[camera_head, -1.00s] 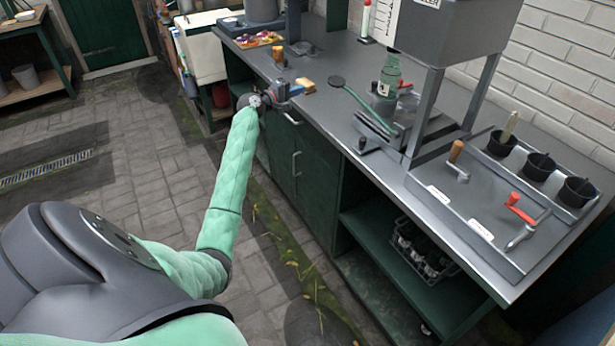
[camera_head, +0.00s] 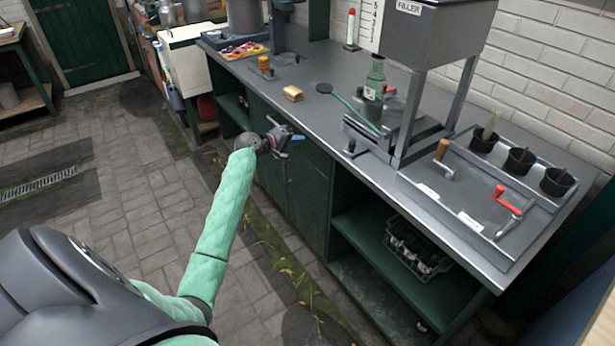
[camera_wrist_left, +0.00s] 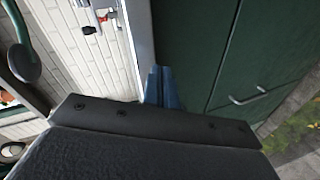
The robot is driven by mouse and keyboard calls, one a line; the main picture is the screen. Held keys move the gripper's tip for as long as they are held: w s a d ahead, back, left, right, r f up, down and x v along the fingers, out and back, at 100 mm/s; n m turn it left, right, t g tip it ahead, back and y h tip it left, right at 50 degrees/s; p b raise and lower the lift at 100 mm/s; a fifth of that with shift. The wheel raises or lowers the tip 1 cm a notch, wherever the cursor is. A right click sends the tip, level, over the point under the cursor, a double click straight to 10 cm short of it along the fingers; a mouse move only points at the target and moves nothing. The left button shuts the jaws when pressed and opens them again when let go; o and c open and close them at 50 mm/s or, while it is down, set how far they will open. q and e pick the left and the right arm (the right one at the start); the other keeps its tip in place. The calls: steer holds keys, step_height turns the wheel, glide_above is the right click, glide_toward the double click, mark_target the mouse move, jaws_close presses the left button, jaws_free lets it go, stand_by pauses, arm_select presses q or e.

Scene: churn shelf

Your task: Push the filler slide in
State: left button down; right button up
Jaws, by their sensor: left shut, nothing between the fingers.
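The grey filler (camera_head: 425,30), labelled FILLER, stands on legs on the counter. Below it is a metal slide assembly (camera_head: 366,134) with a small dark knob (camera_head: 349,147) at its near end, close to the counter's front edge. How far the slide sticks out is hard to tell. A green glass bottle (camera_head: 376,78) stands beside the filler legs. My left gripper (camera_head: 298,138) is shut and empty in front of the counter edge, left of the knob and apart from it. Its blue fingertips (camera_wrist_left: 163,88) show together in the left wrist view. My right gripper is not in view.
Green cabinet doors (camera_head: 305,185) lie below. The paved floor at left is clear.

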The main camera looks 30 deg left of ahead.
arm_select(q)
steer(key=s+d+f+m+g, duration=0.2)
steer(key=s+d+f+m, duration=0.1)
steer(key=s+d+f, duration=0.3)
steer(key=d+f, duration=0.1)
steer(key=d, duration=0.1)
steer(key=shift+d+f+g, duration=0.25)
steer(key=shift+d+g, duration=0.05)
